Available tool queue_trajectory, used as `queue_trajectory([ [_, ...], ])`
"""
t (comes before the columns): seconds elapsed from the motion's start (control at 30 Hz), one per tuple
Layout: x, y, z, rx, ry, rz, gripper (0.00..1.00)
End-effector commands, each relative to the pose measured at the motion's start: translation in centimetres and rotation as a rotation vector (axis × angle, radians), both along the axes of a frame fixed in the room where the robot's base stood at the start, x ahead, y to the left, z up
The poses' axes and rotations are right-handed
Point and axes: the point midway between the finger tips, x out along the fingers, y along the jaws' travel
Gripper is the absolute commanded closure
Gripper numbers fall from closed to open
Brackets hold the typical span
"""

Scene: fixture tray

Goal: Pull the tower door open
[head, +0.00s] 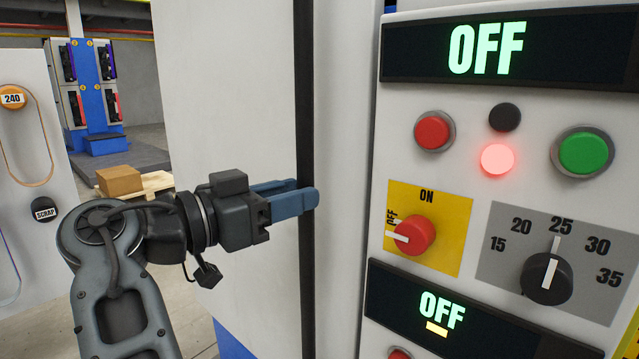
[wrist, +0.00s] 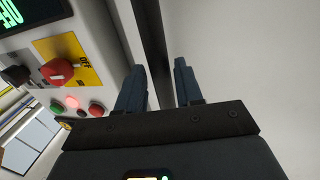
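The tower door looks to be the tall pale panel (head: 235,90) in the middle of the head view; it also shows at the right of the wrist view (wrist: 245,50). A dark vertical strip (head: 304,90) runs along its right edge; I cannot tell if it is a handle bar or a gap. My gripper (head: 300,193) has its blue fingertips at this strip. In the wrist view my gripper (wrist: 160,75) has its fingers apart, with the strip (wrist: 150,35) running down between them. I cannot tell whether either finger touches it.
A control panel (head: 480,190) stands close on the right, with a red knob (head: 414,236), a black dial (head: 547,279), buttons and OFF displays. At the far left are a white board (head: 25,130), a pallet with a box (head: 119,180) and a blue tower (head: 88,85).

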Motion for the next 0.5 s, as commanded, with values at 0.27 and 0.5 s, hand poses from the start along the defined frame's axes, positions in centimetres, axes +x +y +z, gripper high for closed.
queue_trajectory([
  [0.27,2.4,-2.9,0.1,-0.001,0.002,0.000,0.64],
  [0.5,3.0,-3.5,0.0,-0.001,0.000,0.002,0.64],
])
